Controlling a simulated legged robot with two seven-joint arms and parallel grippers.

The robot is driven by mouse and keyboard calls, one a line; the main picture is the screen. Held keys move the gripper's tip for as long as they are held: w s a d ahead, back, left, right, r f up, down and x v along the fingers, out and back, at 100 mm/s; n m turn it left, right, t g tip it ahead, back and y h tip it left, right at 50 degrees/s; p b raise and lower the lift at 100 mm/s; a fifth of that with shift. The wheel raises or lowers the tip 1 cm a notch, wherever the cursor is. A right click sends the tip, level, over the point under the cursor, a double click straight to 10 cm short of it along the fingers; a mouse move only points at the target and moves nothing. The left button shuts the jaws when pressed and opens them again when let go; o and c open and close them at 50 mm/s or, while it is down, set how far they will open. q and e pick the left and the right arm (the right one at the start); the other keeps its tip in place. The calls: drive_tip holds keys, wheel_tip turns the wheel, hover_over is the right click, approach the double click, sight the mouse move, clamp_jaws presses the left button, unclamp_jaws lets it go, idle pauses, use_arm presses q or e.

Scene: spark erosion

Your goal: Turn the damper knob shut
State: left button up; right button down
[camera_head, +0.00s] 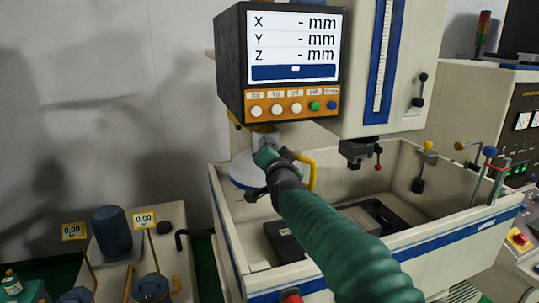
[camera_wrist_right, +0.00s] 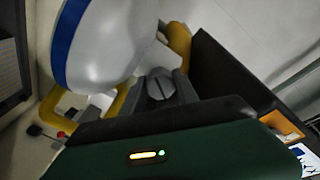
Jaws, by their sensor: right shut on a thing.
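The damper knob (camera_wrist_right: 160,88) is a small grey round piece with a slot across its face, beside a white hood with a blue band (camera_wrist_right: 105,40). In the right wrist view my right gripper (camera_wrist_right: 163,86) is shut on the knob, with grey fingers on either side of it. In the head view my right gripper (camera_head: 270,157) is at the hood (camera_head: 246,172), under the display, and hides the knob. I cannot tell how far the knob is turned. My left gripper is not in view.
The display box (camera_head: 280,60) hangs just above my right gripper. A yellow handle (camera_head: 309,168) curves close to its right. The machine's white tank (camera_head: 232,238) lies below, holding dark blocks. A side bench (camera_head: 180,225) with weights and price-like tags stands left.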

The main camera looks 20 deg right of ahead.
drive_tip(key=m+b, duration=0.1)
drive_tip(key=m, duration=0.4)
drive_tip(key=shift+m, duration=0.3)
drive_tip(key=m+b, duration=0.1)
drive_tip(key=m, duration=0.3)
drive_tip(key=shift+f+m+b, duration=0.15)
drive_tip(key=shift+m+b, duration=0.15)
drive_tip(key=shift+m, duration=0.5)
drive_tip(key=shift+f, duration=0.1)
drive_tip(key=c, duration=1.3)
unclamp_jaws()
drive_tip(key=o, duration=0.4)
drive_tip(key=shift+r, duration=0.2)
drive_tip(key=shift+s, duration=0.2)
